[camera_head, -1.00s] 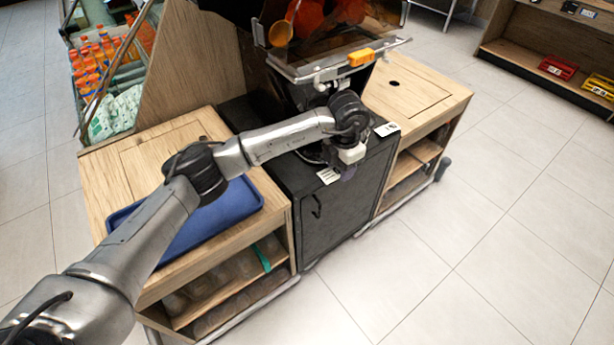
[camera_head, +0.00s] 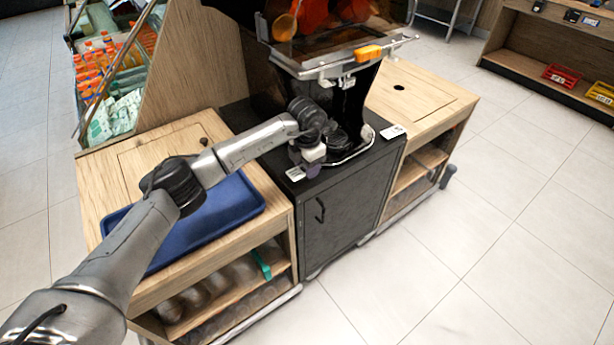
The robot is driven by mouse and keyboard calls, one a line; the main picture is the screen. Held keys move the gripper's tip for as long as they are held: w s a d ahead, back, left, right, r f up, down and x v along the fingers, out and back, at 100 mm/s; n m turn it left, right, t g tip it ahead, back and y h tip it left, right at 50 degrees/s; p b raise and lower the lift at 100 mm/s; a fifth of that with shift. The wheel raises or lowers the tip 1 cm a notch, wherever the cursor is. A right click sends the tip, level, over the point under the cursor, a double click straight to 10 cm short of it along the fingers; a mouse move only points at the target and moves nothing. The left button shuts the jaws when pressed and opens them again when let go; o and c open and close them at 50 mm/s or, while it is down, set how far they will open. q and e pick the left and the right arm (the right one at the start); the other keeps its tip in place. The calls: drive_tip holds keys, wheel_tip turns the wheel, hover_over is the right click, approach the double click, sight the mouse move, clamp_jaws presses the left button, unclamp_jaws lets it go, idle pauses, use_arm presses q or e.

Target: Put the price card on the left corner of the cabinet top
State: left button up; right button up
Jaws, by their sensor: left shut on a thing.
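A small white price card (camera_head: 295,174) with dark print shows at the left front corner area of the black cabinet top (camera_head: 340,178). My left gripper (camera_head: 306,167) is right beside the card, low over the cabinet top, and is shut on it. The fingers are small and dark here, and I cannot tell whether the card touches the surface. A second white card (camera_head: 392,131) lies at the right edge of the black cabinet top. My right gripper is not in view.
A blue tray (camera_head: 253,206) lies on the wooden counter to the left, under my left arm. A wooden counter (camera_head: 405,95) stands to the right. The floor in front is clear.

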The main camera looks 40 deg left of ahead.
sight(307, 182)
use_arm(q)
drive_tip(key=shift+f+b, duration=0.9)
drive_tip(key=shift+f, duration=1.05)
drive_tip(key=shift+f, duration=0.15)
drive_tip(key=o, duration=0.9)
